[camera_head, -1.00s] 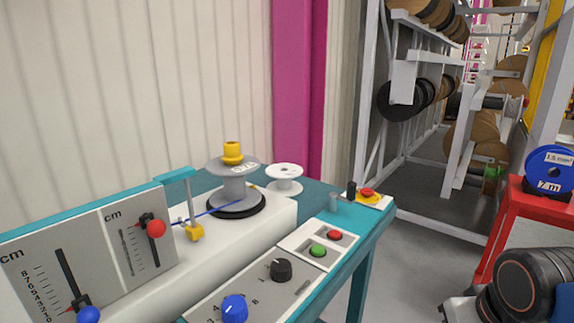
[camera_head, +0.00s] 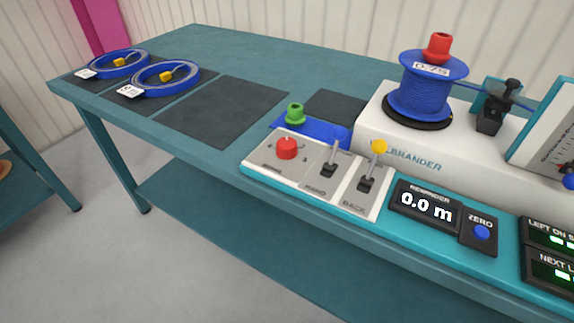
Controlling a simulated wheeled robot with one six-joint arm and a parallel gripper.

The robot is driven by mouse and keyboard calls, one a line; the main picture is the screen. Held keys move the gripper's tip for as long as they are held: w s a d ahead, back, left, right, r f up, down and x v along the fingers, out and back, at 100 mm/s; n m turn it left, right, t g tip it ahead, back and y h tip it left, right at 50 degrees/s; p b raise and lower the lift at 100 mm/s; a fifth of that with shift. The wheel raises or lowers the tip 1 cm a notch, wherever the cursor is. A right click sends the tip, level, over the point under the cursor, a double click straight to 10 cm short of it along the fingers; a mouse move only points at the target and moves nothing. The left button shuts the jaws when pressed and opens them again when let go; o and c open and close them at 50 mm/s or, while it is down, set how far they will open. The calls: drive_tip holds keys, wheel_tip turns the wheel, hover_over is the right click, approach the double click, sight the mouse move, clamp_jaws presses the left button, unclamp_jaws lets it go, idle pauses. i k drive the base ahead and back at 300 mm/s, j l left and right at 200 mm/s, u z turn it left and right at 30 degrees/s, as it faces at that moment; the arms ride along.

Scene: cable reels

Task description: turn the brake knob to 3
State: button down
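A red round knob (camera_head: 287,148) stands on the left section of a pale control panel (camera_head: 300,187) at the table's front edge. Small marks surround it, and the lettering below it is too small to read. I cannot tell which mark it points at. My gripper is not in view.
A white machine (camera_head: 377,140) carries a blue cable reel (camera_head: 428,90) with a red cap. A display (camera_head: 426,205) reads 0.0 m. A green knob (camera_head: 295,112) stands behind the panel. Two blue cable coils (camera_head: 166,79) lie at the left. Open floor (camera_head: 70,255) lies in front.

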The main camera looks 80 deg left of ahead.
sight(286, 147)
drive_tip(key=k+u, duration=0.1)
drive_tip(key=u, duration=1.2)
drive_tip(key=l+u, duration=0.25)
drive_tip(key=u, duration=0.25)
drive_tip(key=l+u, duration=0.25)
drive_tip(key=u, duration=0.25)
drive_tip(key=k+l+u, duration=0.1)
drive_tip(key=u, duration=0.4)
drive_tip(key=k+l, duration=0.1)
drive_tip(key=l, duration=0.15)
